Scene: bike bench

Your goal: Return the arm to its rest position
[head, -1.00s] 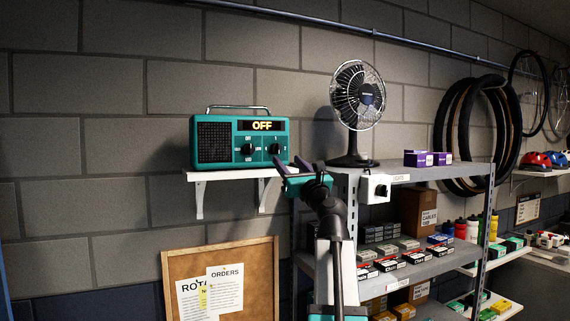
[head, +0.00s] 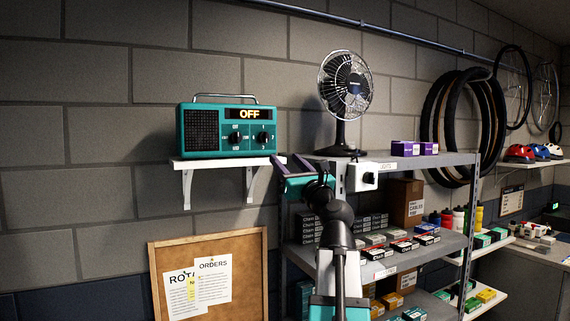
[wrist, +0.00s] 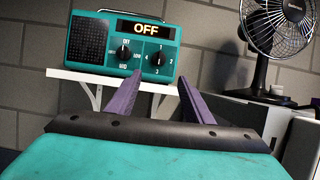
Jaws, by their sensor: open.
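My gripper (head: 292,162) is raised in front of the wall, between the teal radio and the shelf rack, with teal and purple parts. In the wrist view its two purple fingers (wrist: 158,98) stand apart with nothing between them. The teal radio (head: 199,147) stands on a small white wall shelf (head: 190,163); its display reads OFF. The radio also shows ahead of the fingers in the wrist view (wrist: 100,62). The fingertips overlap the shelf edge in the picture, and I see no contact with the radio.
A black fan (head: 346,88) and purple boxes (head: 403,148) stand on the grey rack top (head: 440,160). A white box with a black knob (head: 361,177) hangs at the rack's front edge, close to my arm. A corkboard (head: 251,290) is at lower left. Tyres (head: 432,125) hang at right.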

